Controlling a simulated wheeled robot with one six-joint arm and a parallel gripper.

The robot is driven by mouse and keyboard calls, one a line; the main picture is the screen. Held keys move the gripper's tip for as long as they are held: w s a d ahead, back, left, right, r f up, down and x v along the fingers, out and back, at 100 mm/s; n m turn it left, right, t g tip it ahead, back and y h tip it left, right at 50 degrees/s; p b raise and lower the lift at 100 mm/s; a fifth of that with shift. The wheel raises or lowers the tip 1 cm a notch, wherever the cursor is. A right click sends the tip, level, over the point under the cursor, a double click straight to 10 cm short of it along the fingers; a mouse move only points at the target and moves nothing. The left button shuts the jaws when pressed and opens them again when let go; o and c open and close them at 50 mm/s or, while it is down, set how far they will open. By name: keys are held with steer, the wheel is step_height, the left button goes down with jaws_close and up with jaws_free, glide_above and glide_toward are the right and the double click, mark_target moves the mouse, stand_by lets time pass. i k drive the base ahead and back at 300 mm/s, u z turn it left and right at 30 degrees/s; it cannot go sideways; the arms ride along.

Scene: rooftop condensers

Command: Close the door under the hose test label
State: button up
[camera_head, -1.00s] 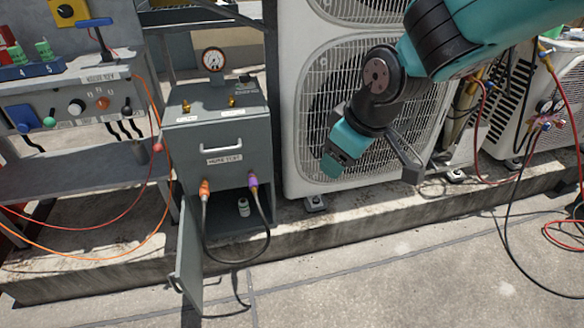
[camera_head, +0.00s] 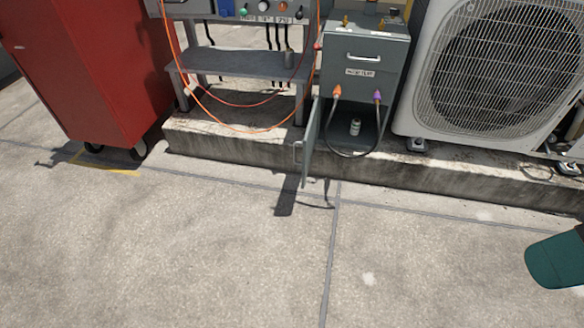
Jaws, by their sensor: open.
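The grey hose test cabinet (camera_head: 362,52) stands on the concrete curb at the upper middle right. Its label (camera_head: 360,73) sits under a drawer handle. The grey door (camera_head: 311,140) below is open, hinged at the left and swung out toward me, seen nearly edge-on. A small handle (camera_head: 298,151) shows on its outer side. A black hose (camera_head: 350,154) loops from an orange coupling (camera_head: 337,91) to a purple coupling (camera_head: 377,96) across the opening. A small bottle (camera_head: 355,127) stands inside. Only a teal part of my arm shows at the right edge; my gripper is out of view.
A red wheeled cabinet (camera_head: 95,70) stands at the left. A grey bench (camera_head: 240,66) with orange and red hoses hanging is left of the test cabinet. A white condenser (camera_head: 490,70) stands right. The concrete floor (camera_head: 200,250) in front is clear.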

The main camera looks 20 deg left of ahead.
mark_target(305, 141)
steer(key=z, duration=0.75)
steer(key=k, duration=0.1)
steer(key=u, duration=2.15)
steer(key=i, duration=1.5)
steer(key=z, duration=0.5)
steer(key=i, duration=0.55)
steer(key=z, duration=0.6)
steer(key=k, duration=0.85)
steer(key=u, duration=0.15)
